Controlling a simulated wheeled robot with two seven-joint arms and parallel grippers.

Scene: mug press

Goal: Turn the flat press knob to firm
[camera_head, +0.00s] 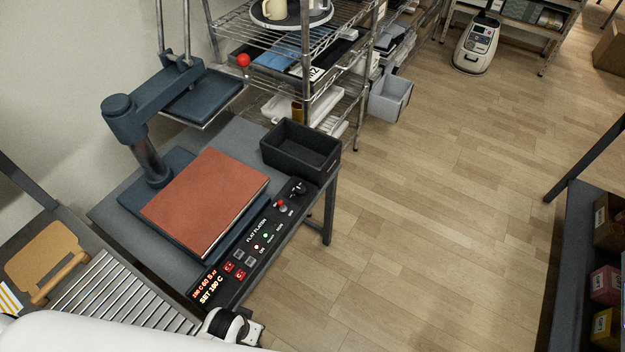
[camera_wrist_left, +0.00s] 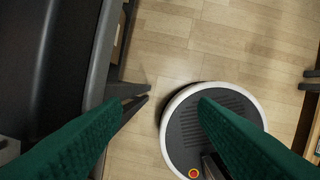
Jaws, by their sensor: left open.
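The flat press stands on a grey table at left in the head view, its control panel (camera_head: 257,237) along the table's front right edge. The panel has a "FLAT PLATEN" label and a lit red display. In the head view my left wrist is at the panel's near end, away from the knob. My right gripper is not seen.
A reddish-brown pad (camera_head: 207,197) lies on the press base. The upper platen (camera_head: 203,95) is raised and swung back. A black bin (camera_head: 300,150) stands just beyond the knob. A roller conveyor (camera_head: 125,300) is at lower left.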

